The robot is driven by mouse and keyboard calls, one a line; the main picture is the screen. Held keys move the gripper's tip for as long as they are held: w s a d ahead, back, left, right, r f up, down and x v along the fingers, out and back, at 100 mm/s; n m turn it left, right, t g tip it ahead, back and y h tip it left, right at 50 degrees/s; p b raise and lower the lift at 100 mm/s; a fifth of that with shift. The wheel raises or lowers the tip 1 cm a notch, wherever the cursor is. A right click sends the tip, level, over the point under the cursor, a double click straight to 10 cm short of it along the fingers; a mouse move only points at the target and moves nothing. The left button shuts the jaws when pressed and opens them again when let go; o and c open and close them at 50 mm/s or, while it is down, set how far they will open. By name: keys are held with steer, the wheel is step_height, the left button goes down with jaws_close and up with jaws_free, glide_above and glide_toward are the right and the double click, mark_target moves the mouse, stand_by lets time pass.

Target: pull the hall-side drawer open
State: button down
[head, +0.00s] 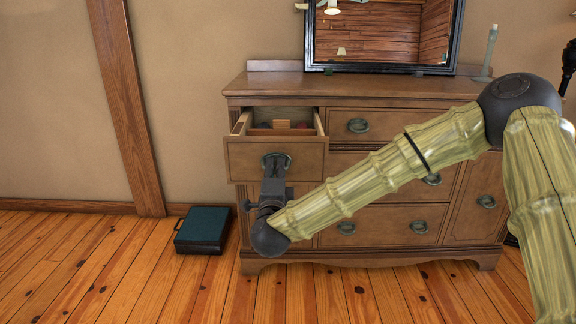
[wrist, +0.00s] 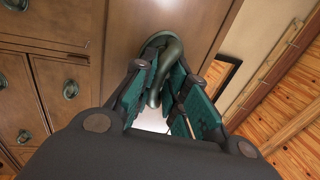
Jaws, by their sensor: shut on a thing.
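The open drawer (head: 242,160) is the top left one of the wooden dresser (head: 400,88), pulled part way out. Several small items, among them a tan block (head: 281,124), show inside it. My gripper (head: 274,172) is at the drawer's front, shut on its dark ring handle (head: 289,158). In the wrist view my gripper (wrist: 164,90) has its teal-padded fingers on both sides of the greenish metal handle (wrist: 172,62). Part of the handle is hidden by the fingers.
Other drawers with ring handles, such as the top middle drawer (head: 390,124), are shut. A mirror (head: 385,70) and a candlestick (head: 488,55) stand on top. A dark green case (head: 202,228) lies on the floor left of the dresser. The floor in front is clear.

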steer(key=shift+s+f, duration=0.15)
steer(key=shift+f, duration=0.2)
steer(key=c, duration=1.5)
jaws_free()
steer(key=shift+r, duration=0.1)
steer(key=s, duration=0.4)
steer(key=s+f, duration=0.1)
steer(key=s, duration=0.2)
steer(key=s+f, duration=0.1)
steer(key=s, duration=0.3)
steer(key=shift+s+a+f, duration=0.15)
steer(key=shift+s+a, duration=0.1)
steer(key=shift+s, duration=0.1)
